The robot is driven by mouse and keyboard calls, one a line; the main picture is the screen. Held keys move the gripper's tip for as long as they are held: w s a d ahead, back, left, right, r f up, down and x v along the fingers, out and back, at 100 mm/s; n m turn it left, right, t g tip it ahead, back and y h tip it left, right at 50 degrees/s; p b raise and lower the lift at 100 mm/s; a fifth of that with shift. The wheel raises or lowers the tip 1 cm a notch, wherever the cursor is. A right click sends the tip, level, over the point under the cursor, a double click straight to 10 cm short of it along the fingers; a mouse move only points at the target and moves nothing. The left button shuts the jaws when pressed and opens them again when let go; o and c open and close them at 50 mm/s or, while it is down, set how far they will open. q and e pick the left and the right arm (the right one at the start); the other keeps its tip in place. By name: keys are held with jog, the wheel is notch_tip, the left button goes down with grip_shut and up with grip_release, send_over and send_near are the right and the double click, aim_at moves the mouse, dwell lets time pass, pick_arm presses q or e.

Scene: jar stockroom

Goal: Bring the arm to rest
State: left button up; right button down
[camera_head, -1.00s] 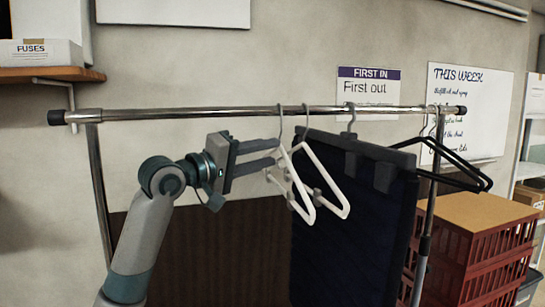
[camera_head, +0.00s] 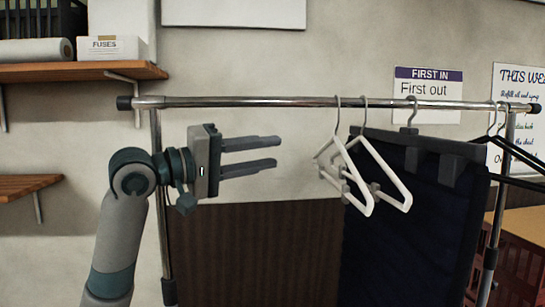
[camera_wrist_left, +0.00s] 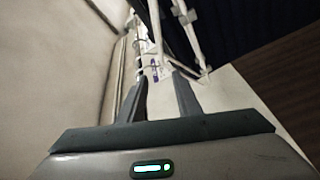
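My left gripper (camera_head: 278,152) is open and empty in the head view, its two fingers pointing right below the rail. It also shows in the left wrist view (camera_wrist_left: 160,85), with its fingers spread apart. A gap of wall lies between the fingertips and the white hangers (camera_head: 365,175) that hang on the rail to the right. The hangers also show beyond the fingers in the left wrist view (camera_wrist_left: 190,35). My right gripper is in neither view.
The metal rail (camera_head: 250,102) runs across above my gripper. A dark cloth (camera_head: 405,230) hangs right of the white hangers, then black hangers (camera_head: 520,152). A wooden shelf (camera_head: 70,72) with a fuses box (camera_head: 110,48) is at upper left. Red crates (camera_head: 525,255) stand at lower right.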

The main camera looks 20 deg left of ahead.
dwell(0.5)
